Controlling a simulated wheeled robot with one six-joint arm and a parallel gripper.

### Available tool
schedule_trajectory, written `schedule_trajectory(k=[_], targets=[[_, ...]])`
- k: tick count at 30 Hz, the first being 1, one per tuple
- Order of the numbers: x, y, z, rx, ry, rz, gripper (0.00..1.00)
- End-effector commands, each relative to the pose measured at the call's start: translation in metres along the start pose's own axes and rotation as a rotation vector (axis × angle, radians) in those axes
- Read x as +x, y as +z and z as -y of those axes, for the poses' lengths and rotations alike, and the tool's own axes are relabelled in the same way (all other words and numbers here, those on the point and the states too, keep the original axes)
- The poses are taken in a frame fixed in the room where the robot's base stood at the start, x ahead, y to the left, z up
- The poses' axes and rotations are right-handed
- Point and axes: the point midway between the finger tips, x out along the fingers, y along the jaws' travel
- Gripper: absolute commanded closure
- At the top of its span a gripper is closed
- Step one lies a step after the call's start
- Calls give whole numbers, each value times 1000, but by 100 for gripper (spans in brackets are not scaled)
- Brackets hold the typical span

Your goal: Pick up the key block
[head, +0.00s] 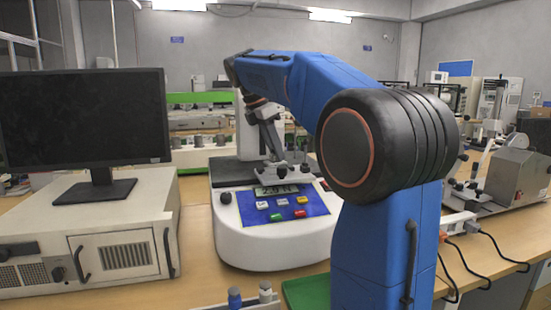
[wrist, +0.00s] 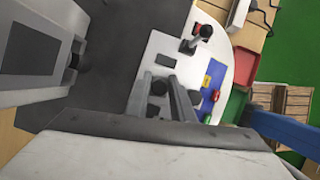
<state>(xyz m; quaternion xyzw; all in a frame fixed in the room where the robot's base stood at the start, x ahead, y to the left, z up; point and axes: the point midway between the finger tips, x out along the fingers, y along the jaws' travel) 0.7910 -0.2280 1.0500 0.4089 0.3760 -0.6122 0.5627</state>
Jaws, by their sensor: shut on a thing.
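My gripper (head: 273,153) points down over the white tester (head: 275,248), just behind its display and button panel. In the wrist view, its two grey fingers (wrist: 160,80) reach over the tester's white top (wrist: 218,65). They are shut on a small dark piece, the key block (wrist: 157,87), which shows between them near the tips. The block is small and partly covered by the fingers, so its shape is unclear. In the head view I cannot make it out. I cannot tell whether it touches the tester.
A monitor (head: 85,120) stands on a beige cabinet (head: 90,235) at left. A green tray (head: 305,291) lies at the tester's front right; a red tray (wrist: 241,14) shows in the wrist view. Grey equipment (head: 515,172) and dark cables (head: 490,265) are at right.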

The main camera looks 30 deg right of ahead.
Motion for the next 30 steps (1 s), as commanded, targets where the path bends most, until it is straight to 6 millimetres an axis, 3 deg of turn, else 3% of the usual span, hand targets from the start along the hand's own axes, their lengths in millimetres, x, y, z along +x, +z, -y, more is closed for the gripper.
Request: schedule_trajectory(k=[2,21,30], targets=[[-12,4,-1,1,2,0,100],[-61,-124,0,-4,1,0,100],[-75,-157,0,-2,0,0,100]])
